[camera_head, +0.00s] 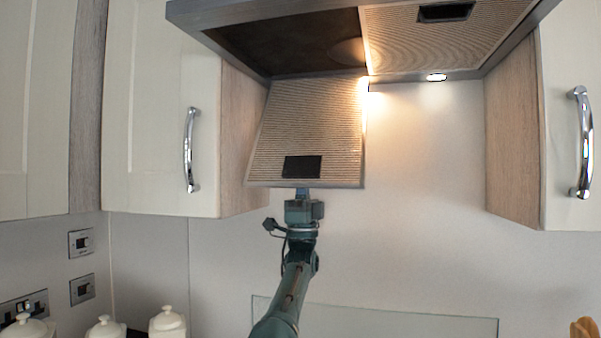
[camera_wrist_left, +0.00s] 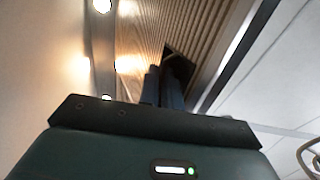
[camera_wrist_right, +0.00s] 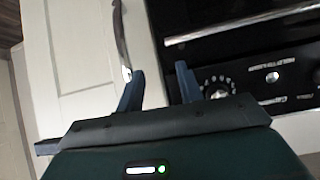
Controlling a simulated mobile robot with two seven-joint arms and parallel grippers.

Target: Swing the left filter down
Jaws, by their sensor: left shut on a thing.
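The left filter (camera_head: 305,125) is a ribbed mesh panel that hangs steeply down from the rear of the hood, with its dark handle recess (camera_head: 302,167) near the lower edge. My left gripper (camera_head: 302,190) is at that lower edge, just below the recess. In the left wrist view its fingers (camera_wrist_left: 163,88) are close together at the dark recess of the filter (camera_wrist_left: 190,30), shut on the filter. The exact contact is hidden. My right gripper (camera_wrist_right: 158,85) is open and empty, low down in front of a cabinet and an oven.
The hood (camera_head: 280,40) has a dark open bay on the left; the right filter (camera_head: 440,35) is flat in place. Wall cabinets with chrome handles (camera_head: 190,150) (camera_head: 581,140) flank the hood. White lidded jars (camera_head: 167,322) stand below left. The wall under the hood is clear.

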